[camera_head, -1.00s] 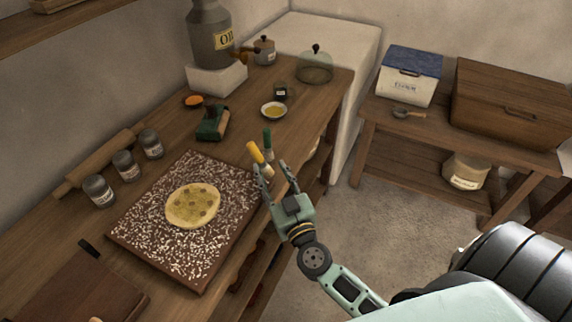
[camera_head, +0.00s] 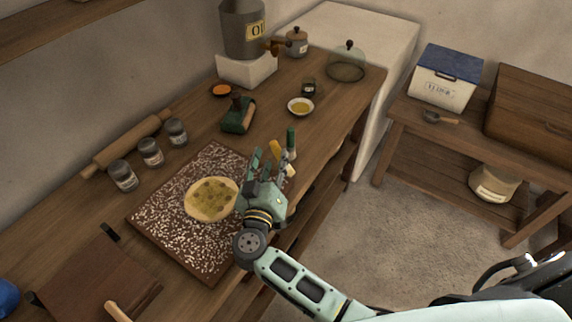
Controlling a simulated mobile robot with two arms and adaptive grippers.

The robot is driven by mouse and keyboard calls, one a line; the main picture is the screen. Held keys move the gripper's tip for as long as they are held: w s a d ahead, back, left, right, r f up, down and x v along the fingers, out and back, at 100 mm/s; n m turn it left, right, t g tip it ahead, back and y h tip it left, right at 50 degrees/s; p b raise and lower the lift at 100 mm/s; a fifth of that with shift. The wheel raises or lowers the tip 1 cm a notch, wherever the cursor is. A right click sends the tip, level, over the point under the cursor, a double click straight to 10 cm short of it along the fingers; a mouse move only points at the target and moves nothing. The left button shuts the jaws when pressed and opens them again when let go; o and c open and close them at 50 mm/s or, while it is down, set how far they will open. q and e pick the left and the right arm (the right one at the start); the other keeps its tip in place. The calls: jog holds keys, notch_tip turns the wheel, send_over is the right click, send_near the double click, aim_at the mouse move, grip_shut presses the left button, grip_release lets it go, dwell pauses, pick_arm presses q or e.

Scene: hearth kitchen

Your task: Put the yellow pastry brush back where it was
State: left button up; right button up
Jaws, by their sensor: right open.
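The yellow pastry brush (camera_head: 275,149) is by the front edge of the wooden table, just right of the flour-dusted board. Its yellow handle points up and left, and the gripper hides part of it. A green-handled brush (camera_head: 291,138) is close beside it on the right. My right gripper (camera_head: 268,163) is open, over the right corner of the board and in front of the yellow brush. I cannot tell whether its fingers touch the brush. My left gripper is out of view.
The floured board (camera_head: 172,232) holds a flat round dough (camera_head: 211,199). Behind are a small bowl of yellow liquid (camera_head: 301,106), a green tool with a roller (camera_head: 238,116), several jars and a rolling pin (camera_head: 128,145).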

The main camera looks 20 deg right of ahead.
aim_at(275, 151)
jog(key=x, duration=0.4)
jog(key=shift+w+d, duration=0.25)
grip_shut()
